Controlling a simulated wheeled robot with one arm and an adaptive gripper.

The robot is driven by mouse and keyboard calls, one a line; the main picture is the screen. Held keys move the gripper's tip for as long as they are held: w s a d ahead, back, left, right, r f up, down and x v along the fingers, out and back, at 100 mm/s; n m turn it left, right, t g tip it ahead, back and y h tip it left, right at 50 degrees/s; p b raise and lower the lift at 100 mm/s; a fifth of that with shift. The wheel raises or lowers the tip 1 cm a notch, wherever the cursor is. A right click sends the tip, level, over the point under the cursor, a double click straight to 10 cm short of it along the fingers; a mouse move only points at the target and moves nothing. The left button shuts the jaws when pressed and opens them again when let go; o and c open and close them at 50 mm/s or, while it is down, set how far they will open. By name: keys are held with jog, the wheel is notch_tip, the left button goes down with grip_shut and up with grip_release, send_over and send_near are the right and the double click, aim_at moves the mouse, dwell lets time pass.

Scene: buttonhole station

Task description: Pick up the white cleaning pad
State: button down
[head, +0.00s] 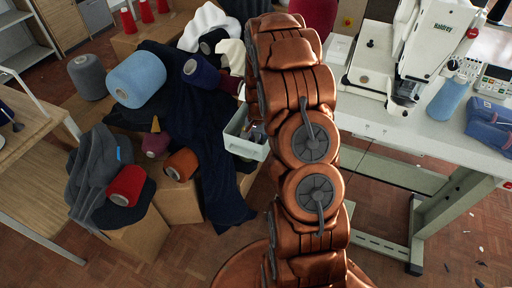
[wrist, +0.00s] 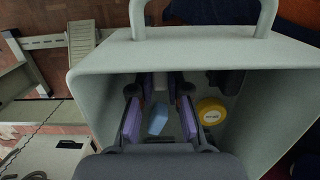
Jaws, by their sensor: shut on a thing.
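The white cleaning pad (wrist: 161,81) shows in the wrist view as a small pale block between the far ends of my fingers. My gripper (wrist: 160,98) reaches down into a pale grey-green bin (wrist: 110,75) and is shut on the pad. Its fingers carry purple pads on their inner sides. Much of the white pad is hidden by the fingers. In the head view the bin (head: 246,146) stands just left of my copper arm, which hides most of the gripper.
Inside the bin, a light blue block (wrist: 158,118) lies between the fingers and a yellow round tin (wrist: 211,112) lies to their right. The bin's walls surround my gripper closely. Yarn cones (head: 137,79) and dark cloth lie left; a sewing machine table (head: 430,135) stands right.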

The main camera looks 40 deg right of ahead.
jog(key=shift+r, duration=0.1)
notch_tip(320, 180, up, 10)
jog(key=b, duration=0.1)
jog(key=c, duration=1.7)
grip_release()
grip_shut()
